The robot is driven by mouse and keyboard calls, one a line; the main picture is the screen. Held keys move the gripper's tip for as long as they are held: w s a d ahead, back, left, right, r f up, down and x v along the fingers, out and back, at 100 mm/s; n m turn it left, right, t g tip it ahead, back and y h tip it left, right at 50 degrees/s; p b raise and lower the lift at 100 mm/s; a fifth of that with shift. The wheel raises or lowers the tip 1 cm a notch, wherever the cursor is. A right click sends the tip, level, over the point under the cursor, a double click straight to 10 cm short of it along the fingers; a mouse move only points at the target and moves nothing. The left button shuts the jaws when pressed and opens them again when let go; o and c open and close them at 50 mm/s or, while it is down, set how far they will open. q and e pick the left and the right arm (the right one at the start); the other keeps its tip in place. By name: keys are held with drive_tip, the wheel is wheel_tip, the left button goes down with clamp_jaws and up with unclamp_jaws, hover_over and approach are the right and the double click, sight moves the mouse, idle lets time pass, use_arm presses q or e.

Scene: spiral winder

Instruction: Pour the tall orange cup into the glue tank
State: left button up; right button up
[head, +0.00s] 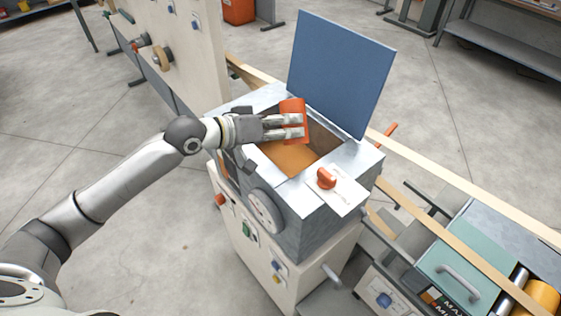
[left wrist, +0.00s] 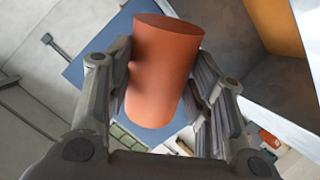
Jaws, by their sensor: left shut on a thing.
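The tall orange cup (head: 293,109) is held in my left gripper (head: 296,126), over the back left part of the open glue tank (head: 331,197). In the left wrist view the cup (left wrist: 163,72) sits between the two fingers of the left gripper (left wrist: 163,85), which are shut on its sides. The tank is a grey box with orange-brown glue (head: 287,157) inside. Its blue lid (head: 340,75) stands raised at the back. The cup's mouth and contents are hidden, and I cannot tell whether anything flows out. My right gripper is not in view.
An orange knob (head: 326,178) stands on the tank's right top. A round dial (head: 265,211) is on its front. A cream machine panel (head: 172,50) rises at the left behind my arm. Wooden strips (head: 470,196) and a green-covered machine (head: 470,250) lie to the right.

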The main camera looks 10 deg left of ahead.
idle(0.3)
use_arm(q)
drive_tip(key=shift+w+f+m+b, duration=0.1)
drive_tip(key=shift+f+m+b, duration=0.2)
drive_tip(key=shift+b, duration=0.1)
drive_tip(key=b, duration=0.1)
drive_tip(key=m+t+b, duration=0.1)
drive_tip(key=shift+a+f+t+b, duration=0.1)
drive_tip(key=shift+f+t+b, duration=0.2)
drive_tip(key=shift+f+b, duration=0.05)
drive_tip(key=shift+w+a+r+m+t+b, duration=0.15)
drive_tip(key=shift+w+m+t+b, duration=0.1)
drive_tip(key=shift+m+t+b, duration=0.35)
drive_tip(key=shift+r, duration=0.1)
